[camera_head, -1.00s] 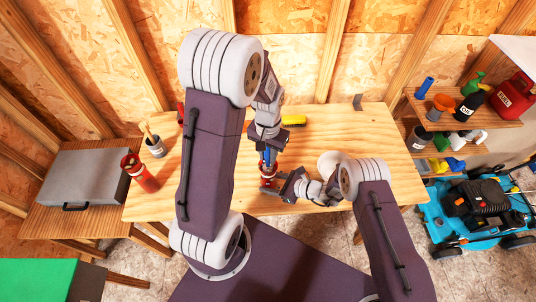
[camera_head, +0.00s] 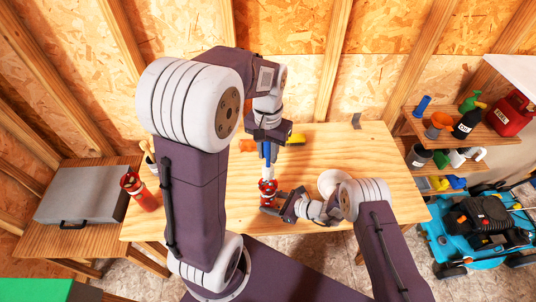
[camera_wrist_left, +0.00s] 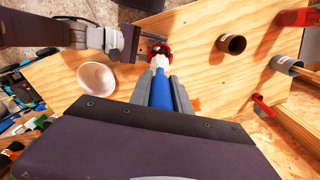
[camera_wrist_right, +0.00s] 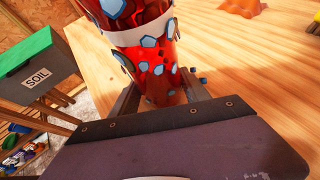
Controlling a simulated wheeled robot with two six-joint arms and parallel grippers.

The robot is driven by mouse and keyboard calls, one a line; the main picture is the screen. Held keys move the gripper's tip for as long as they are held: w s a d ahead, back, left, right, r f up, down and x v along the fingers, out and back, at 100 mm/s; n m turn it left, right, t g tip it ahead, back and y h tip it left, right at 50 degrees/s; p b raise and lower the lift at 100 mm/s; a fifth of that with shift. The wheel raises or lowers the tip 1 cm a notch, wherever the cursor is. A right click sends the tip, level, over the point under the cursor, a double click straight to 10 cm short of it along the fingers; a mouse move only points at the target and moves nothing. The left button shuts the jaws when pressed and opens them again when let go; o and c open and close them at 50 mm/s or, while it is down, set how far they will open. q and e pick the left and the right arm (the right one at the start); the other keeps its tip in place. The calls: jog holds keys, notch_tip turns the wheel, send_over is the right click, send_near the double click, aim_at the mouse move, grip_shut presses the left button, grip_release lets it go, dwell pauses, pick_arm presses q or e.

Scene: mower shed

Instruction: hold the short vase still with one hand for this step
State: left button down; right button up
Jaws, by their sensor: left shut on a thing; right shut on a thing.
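The short vase (camera_head: 268,188) is red with blue-grey patches and a white band. It appears to stand upright near the table's front edge. My right gripper (camera_head: 272,207) is shut on its lower part; the right wrist view shows the vase (camera_wrist_right: 155,55) between the fingers (camera_wrist_right: 160,97). My left gripper (camera_head: 267,142) is above the vase, shut on a blue-handled tool (camera_head: 267,154). In the left wrist view, the tool (camera_wrist_left: 161,90) has a white tip that overlaps the vase's mouth (camera_wrist_left: 158,48); I cannot tell if they touch.
On the wooden table (camera_head: 345,145) are a white bowl (camera_head: 331,181) right of the vase, a yellow item (camera_head: 296,139), an orange item (camera_head: 247,145) and a red container (camera_head: 140,190) at left. Small grey-blue bits (camera_wrist_right: 201,79) lie beside the vase.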

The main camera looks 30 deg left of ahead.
aim_at(268, 178)
pick_arm(q)
jog(key=shift+f, duration=6.5)
jog(key=shift+r, duration=0.1)
jog(key=shift+r, duration=2.15)
jog(key=shift+f, duration=0.1)
jog(key=shift+f, duration=2.15)
jog(key=shift+r, duration=2.25)
jog(key=shift+f, duration=2.25)
